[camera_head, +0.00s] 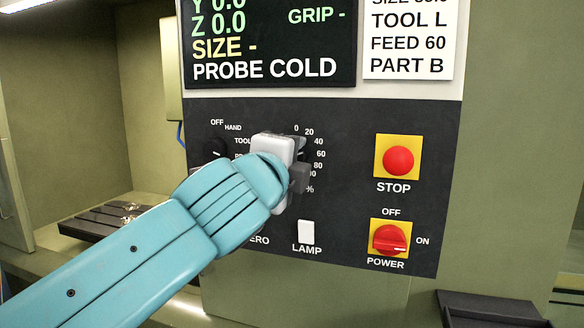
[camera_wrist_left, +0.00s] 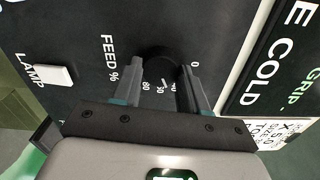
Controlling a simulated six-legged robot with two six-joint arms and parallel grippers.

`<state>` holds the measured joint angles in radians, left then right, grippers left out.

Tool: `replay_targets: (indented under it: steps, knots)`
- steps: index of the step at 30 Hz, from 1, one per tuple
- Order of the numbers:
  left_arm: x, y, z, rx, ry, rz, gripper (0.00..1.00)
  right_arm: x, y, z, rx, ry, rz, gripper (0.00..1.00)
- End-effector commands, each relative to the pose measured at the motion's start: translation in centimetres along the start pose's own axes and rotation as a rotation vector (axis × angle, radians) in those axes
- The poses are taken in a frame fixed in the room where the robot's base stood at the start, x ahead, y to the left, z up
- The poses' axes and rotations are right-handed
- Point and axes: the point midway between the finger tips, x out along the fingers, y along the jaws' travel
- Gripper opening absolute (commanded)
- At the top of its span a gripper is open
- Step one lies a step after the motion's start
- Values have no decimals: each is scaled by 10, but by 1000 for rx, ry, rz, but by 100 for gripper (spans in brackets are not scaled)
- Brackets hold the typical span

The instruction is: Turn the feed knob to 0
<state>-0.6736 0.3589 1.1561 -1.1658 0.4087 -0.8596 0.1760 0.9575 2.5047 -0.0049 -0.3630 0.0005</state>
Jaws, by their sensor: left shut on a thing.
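My left gripper (camera_head: 299,163) reaches in from the left in the head view and covers most of the feed dial. In the left wrist view, my left gripper (camera_wrist_left: 162,75) is shut on the dark round feed knob (camera_wrist_left: 160,58), with one finger on each side of it. The numbers of the feed scale (camera_head: 312,142) run from 0 at the top downward on the knob's right in the head view. The 0 also shows beside the right finger in the left wrist view. I cannot tell clearly where the knob's pointer stands. My right gripper is in neither view.
Right of the dial are a red stop button (camera_head: 398,160) and a red power switch (camera_head: 389,238). A white lamp switch (camera_head: 306,231) sits below the dial. Another dark knob (camera_head: 214,150) is close on the left. A screen (camera_head: 268,45) is above.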

Motion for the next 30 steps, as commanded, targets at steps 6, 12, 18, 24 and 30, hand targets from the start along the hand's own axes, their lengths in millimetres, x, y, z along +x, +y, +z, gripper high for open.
replay_targets:
  steps: [6,12,18,24,30]
  knots:
    - [0,3,0,-204,-3,2,13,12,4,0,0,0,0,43]
    - [0,3,1,-393,-4,3,13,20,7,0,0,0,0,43]
    - [0,3,0,-583,-4,4,13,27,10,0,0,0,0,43]
    - [0,2,0,-770,-4,5,13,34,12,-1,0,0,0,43]
    - [1,2,0,-936,-5,6,13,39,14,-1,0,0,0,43]
